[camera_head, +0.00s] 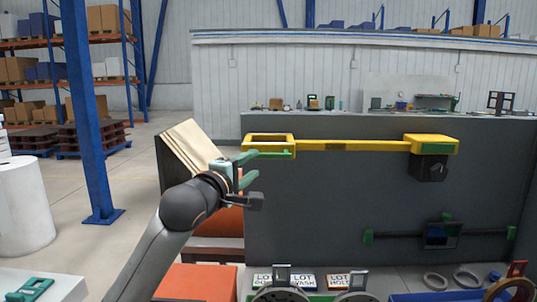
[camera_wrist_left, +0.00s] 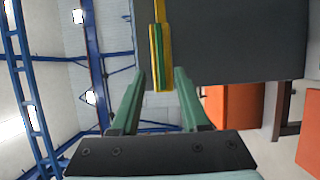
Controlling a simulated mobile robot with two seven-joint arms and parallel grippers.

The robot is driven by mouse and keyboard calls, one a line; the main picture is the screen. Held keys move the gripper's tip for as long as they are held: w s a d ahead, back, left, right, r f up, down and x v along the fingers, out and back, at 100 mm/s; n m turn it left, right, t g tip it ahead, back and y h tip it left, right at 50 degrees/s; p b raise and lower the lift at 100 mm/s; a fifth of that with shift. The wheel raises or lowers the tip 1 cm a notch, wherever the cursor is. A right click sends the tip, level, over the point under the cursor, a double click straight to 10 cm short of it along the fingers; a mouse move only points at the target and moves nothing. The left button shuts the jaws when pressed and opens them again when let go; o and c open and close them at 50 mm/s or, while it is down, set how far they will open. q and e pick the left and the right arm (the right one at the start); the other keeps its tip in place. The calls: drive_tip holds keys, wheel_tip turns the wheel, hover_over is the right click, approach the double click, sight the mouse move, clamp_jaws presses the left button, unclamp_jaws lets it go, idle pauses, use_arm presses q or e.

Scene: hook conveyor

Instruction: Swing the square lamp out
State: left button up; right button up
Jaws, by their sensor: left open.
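The square lamp is a yellow open square frame (camera_head: 268,136) on a long yellow arm (camera_head: 350,146). The arm runs right to a yellow and green bracket (camera_head: 432,141) on the grey panel, and a green strip lies along the frame's near lower edge. My left gripper (camera_head: 254,165) is open at the frame's left end. In the left wrist view, the yellow and green edge of the lamp (camera_wrist_left: 160,45) reaches in line with the gap between the open green fingers (camera_wrist_left: 160,75). Contact cannot be told. My right gripper is not in view.
The grey panel (camera_head: 330,190) stands behind the lamp. A dark boxy part (camera_head: 430,170) hangs under the bracket, and a green-ended bar with a dark screen (camera_head: 442,234) sits lower. Rings and LOT signs (camera_head: 305,281) lie below. A blue post (camera_head: 88,130) stands left.

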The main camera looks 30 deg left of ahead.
sight(267, 156)
use_arm(q)
drive_tip(key=w, duration=0.3)
drive_tip(key=w+a+p, duration=0.1)
drive_tip(key=w, duration=0.2)
drive_tip(key=w+p, duration=0.1)
drive_tip(key=w, duration=0.2)
drive_tip(key=shift+w+a, duration=0.1)
drive_tip(key=shift+a, duration=0.1)
drive_tip(key=shift+c, duration=0.2)
clamp_jaws()
idle(0.9)
